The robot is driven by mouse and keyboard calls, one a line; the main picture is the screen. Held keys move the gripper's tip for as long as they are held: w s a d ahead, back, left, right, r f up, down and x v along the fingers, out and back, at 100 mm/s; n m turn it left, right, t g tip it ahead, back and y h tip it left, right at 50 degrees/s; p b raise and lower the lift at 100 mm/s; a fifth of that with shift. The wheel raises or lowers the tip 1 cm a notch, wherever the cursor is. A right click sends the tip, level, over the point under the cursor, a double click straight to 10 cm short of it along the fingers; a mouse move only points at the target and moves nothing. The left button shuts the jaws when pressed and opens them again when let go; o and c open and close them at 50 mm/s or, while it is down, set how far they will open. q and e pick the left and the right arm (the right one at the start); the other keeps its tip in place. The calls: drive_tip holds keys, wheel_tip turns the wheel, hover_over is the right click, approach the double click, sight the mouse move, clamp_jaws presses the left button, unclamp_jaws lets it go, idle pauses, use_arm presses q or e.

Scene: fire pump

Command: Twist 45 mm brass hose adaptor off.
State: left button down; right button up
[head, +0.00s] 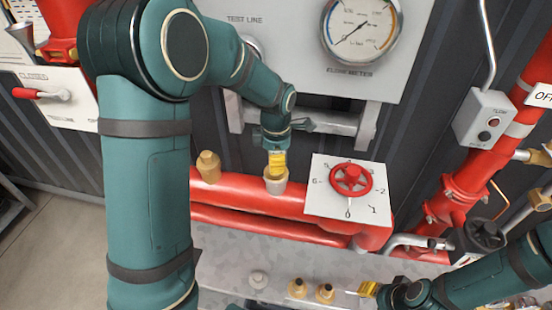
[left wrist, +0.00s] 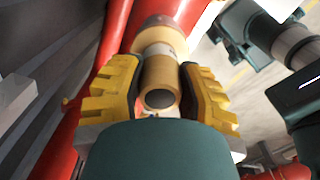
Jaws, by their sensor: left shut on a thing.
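My left gripper (head: 277,162) is upright over the red pipe, its yellow fingers at a pale collar (head: 275,185) on the pipe top. In the left wrist view the gripper (left wrist: 162,95) has one yellow finger on each side of a round brass adaptor (left wrist: 160,80) and is shut on it. The adaptor is in line with the pale collar (left wrist: 160,38); whether it is still threaded in cannot be told. Its size cannot be read. My right gripper (head: 368,289) is low at the right, above the bench; its finger opening is not clear.
Another brass fitting (head: 208,166) stands on the red pipe to the left. A grey fitting (head: 258,279) and two brass fittings (head: 297,288) (head: 325,292) stand on the bench (head: 235,250). A red handwheel (head: 351,179) on a numbered plate is close right of my left gripper.

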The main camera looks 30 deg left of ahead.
use_arm(q)
drive_tip(key=n+p, duration=0.2)
drive_tip(key=n, duration=0.1)
drive_tip(key=shift+s+r, duration=0.1)
drive_tip(key=shift+r, duration=0.05)
drive_tip(key=n+p, duration=0.1)
drive_tip(key=n, duration=0.1)
drive_tip(key=shift+n, duration=0.3)
drive_tip(key=shift+f+n+p, duration=0.2)
drive_tip(key=shift+n+p, duration=0.15)
drive_tip(key=shift+n, duration=0.05)
